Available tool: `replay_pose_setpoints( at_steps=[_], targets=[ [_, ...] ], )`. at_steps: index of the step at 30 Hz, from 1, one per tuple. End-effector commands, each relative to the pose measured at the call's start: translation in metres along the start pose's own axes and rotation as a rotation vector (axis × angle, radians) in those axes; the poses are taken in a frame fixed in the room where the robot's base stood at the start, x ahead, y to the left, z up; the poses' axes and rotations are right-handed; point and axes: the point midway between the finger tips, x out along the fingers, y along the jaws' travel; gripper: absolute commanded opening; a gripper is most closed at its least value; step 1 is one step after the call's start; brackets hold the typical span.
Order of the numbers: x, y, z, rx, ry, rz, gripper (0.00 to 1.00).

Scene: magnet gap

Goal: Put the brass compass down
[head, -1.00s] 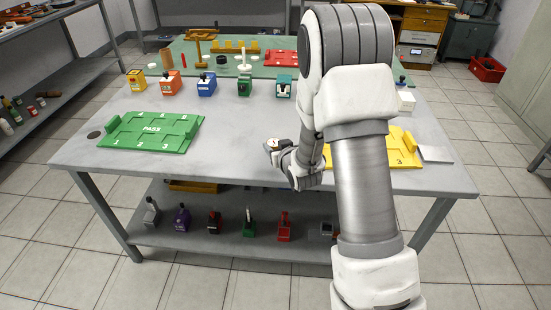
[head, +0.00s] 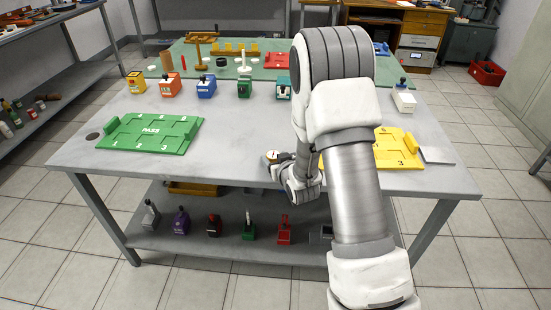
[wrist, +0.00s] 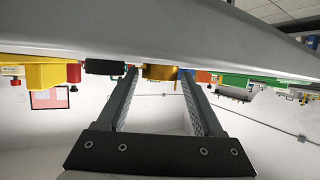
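The brass compass (head: 271,157) is a small round piece with a pale top at the near middle of the grey table. It looks level and at or very close to the tabletop. My gripper (head: 279,161) is low beside it, reaching in from the right.
The green PASS tray (head: 150,144) lies to the left and the yellow tray (head: 402,150) to the right, partly behind my arm. Several coloured blocks (head: 206,88) line the table's far side. The table (head: 225,140) is clear between the green tray and my gripper.

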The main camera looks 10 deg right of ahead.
Motion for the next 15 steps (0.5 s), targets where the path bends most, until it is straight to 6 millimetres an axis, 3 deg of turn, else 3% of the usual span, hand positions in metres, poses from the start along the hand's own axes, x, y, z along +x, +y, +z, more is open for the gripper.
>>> replay_pose_setpoints(
  at_steps=[9, 15],
  targets=[
    [-0.003, 0.000, -0.005, 0.000, 0.000, 0.000, 0.68],
    [-0.038, 0.001, -0.004, 0.002, -0.002, 0.001, 0.68]
  ],
)
